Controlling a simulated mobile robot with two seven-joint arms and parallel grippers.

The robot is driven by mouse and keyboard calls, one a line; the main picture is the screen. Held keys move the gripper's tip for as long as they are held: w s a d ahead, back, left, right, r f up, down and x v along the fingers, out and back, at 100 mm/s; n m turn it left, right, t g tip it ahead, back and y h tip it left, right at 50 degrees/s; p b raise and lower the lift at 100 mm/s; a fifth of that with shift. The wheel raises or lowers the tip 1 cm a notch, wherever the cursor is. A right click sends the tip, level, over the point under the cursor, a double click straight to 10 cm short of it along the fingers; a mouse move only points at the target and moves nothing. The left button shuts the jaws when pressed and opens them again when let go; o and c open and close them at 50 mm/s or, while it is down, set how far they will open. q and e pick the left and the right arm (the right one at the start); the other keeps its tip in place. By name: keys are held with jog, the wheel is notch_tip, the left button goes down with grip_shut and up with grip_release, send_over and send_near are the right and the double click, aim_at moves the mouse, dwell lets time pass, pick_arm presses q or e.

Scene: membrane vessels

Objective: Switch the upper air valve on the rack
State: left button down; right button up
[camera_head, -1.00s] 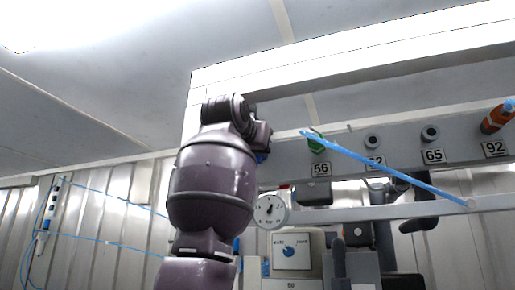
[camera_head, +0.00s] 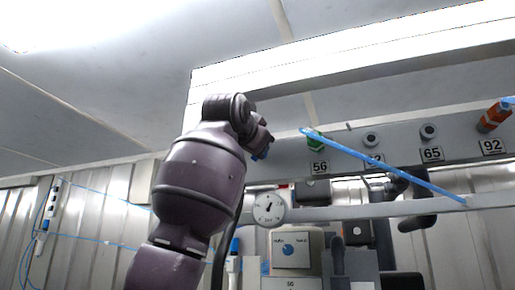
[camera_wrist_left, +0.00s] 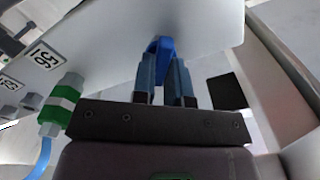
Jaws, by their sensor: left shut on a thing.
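My left gripper (camera_wrist_left: 166,80) is shut on a blue valve handle (camera_wrist_left: 160,46) at the pale rack panel in the left wrist view. The handle's upper part shows between and just beyond the fingertips. In the head view the arm rises from below, and the gripper end (camera_head: 262,148) is at the left end of the rack's upper beam. Only a small blue spot shows there, and most of the valve is hidden by my wrist. My right gripper is not in view.
A green fitting (camera_head: 315,140) with a blue hose (camera_head: 385,168) sits right of my gripper, above label 56. It also shows close beside the gripper body in the left wrist view (camera_wrist_left: 62,104). A round gauge (camera_head: 269,208) hangs below. An orange fitting (camera_head: 495,117) is far right.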

pick_arm(q)
jog(key=shift+m, duration=0.9)
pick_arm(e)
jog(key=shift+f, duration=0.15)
pick_arm(q)
jog(key=c, duration=1.1)
grip_release()
jog(key=shift+c, duration=0.2)
jog(key=b+v, duration=0.3)
jog(key=v, duration=0.8)
jog(key=shift+b, duration=0.4)
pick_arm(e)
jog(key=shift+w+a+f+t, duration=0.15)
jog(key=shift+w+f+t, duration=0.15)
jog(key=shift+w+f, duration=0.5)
